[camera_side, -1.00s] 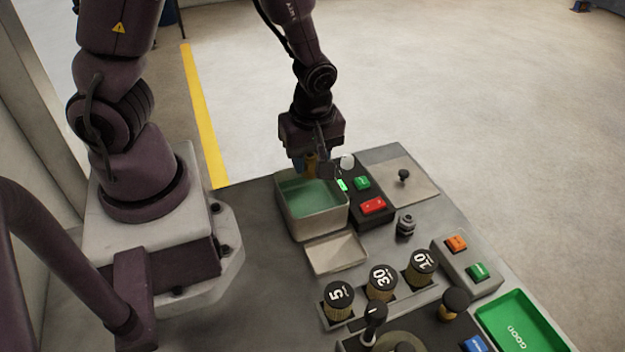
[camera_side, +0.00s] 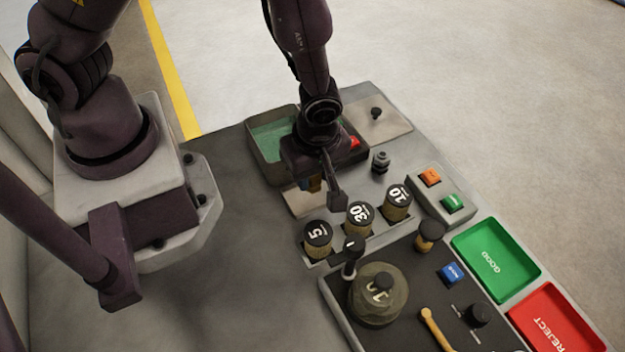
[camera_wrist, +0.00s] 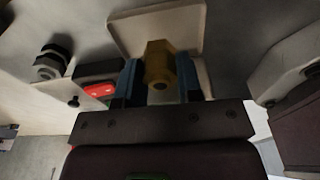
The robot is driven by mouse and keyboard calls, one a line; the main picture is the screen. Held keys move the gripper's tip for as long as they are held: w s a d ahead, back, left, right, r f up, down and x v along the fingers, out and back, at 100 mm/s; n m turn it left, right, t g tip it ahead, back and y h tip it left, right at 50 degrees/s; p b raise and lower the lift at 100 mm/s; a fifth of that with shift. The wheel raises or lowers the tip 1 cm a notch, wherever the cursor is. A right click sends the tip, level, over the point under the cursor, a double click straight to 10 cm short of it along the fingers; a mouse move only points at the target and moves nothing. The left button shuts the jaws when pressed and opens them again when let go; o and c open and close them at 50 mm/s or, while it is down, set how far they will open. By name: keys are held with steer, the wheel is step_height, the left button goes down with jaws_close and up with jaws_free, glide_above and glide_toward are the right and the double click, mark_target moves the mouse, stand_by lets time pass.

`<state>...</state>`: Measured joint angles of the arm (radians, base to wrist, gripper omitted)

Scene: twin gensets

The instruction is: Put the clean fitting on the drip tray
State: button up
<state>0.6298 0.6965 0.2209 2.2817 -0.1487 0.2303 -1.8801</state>
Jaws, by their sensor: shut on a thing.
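The brass fitting (camera_wrist: 159,65) is between the blue-sided fingers of my gripper (camera_wrist: 158,82) in the wrist view. In the side view my gripper (camera_side: 324,190) is shut on the fitting (camera_side: 313,184), which is partly hidden by the finger. The drip tray (camera_side: 299,207) is a shallow beige tray below the gripper, partly covered by it. In the wrist view the tray (camera_wrist: 130,32) shows behind the fitting. The fitting appears above the tray; I cannot tell how large the gap is.
A bath of green liquid (camera_side: 262,155) stands behind the tray. Weights labelled 5, 30 (camera_side: 359,217) and 10 stand in a rack just in front. A dark ribbed fitting-like part (camera_side: 380,162) stands to the right. Green GOOD (camera_side: 495,262) and red REJECT (camera_side: 556,318) trays lie farther right.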

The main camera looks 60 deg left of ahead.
steer(key=shift+f, duration=1.35)
steer(key=shift+f, duration=0.1)
steer(key=o, duration=1)
